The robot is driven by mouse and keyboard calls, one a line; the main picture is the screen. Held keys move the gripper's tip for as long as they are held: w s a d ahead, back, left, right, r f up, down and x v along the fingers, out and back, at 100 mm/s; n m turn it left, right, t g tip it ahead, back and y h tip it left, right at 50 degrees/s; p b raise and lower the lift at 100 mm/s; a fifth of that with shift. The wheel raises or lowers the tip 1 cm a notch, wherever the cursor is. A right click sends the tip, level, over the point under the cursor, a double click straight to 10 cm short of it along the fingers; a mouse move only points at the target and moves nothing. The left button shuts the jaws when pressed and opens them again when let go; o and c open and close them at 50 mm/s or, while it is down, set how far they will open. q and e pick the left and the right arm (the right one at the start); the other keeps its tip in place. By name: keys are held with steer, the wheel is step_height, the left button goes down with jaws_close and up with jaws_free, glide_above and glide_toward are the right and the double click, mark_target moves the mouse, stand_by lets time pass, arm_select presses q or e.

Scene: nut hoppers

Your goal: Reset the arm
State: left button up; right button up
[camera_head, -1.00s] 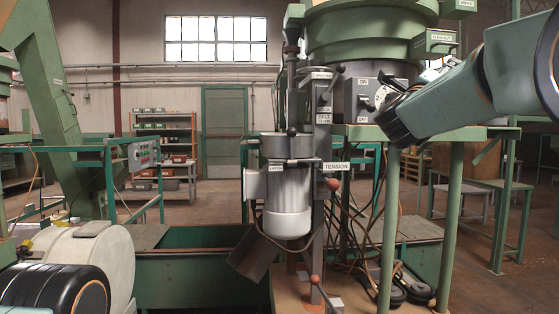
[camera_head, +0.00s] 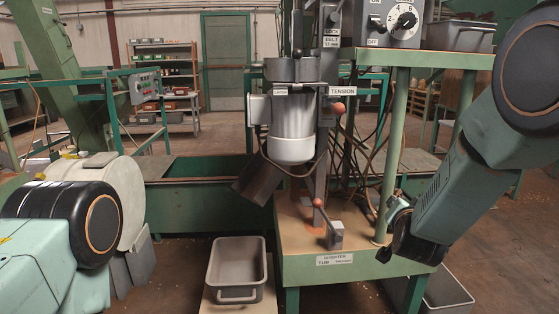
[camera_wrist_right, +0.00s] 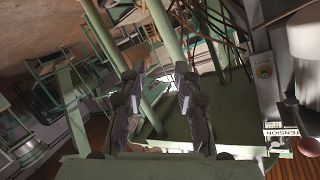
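My right arm comes in from the right, and its right gripper (camera_head: 392,220) is beside the green table's front right post, partly hidden by the wrist. In the right wrist view the gripper's two dark fingers (camera_wrist_right: 158,76) are apart with nothing between them. My left arm shows at the lower left, but its gripper is out of view. The control box with a numbered dial (camera_head: 403,20) stands above and left of the right arm, apart from the gripper.
A grey motor (camera_head: 293,120) with LATCH and TENSION labels hangs on the central column. A red-knobbed lever (camera_head: 325,215) rises from the green table (camera_head: 350,268). Grey bins sit below it (camera_head: 237,270), at lower right (camera_head: 445,292), and on the upper shelf (camera_head: 458,36).

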steer(key=s+a+f+n+g+y, duration=0.25)
steer(key=s+f+n, duration=0.25)
steer(key=s+f, duration=0.7)
steer(key=s+a+f+n+g, duration=0.1)
steer(key=s+f+g, duration=0.2)
steer(key=s, duration=0.9)
steer(key=s+a+f+n+g+y, duration=0.1)
steer(key=s+f+g, duration=0.3)
steer(key=s+f, duration=0.6)
steer(key=s+a+f+n+g+y, duration=0.1)
steer(key=s+f+g, duration=0.3)
steer(key=s, duration=1)
step_height(320, 180, down, 3)
steer(key=shift+s+a+r+n, duration=0.15)
steer(key=shift+s+a+n, duration=0.05)
steer(key=shift+s+n, duration=0.2)
steer(key=shift+g, duration=0.25)
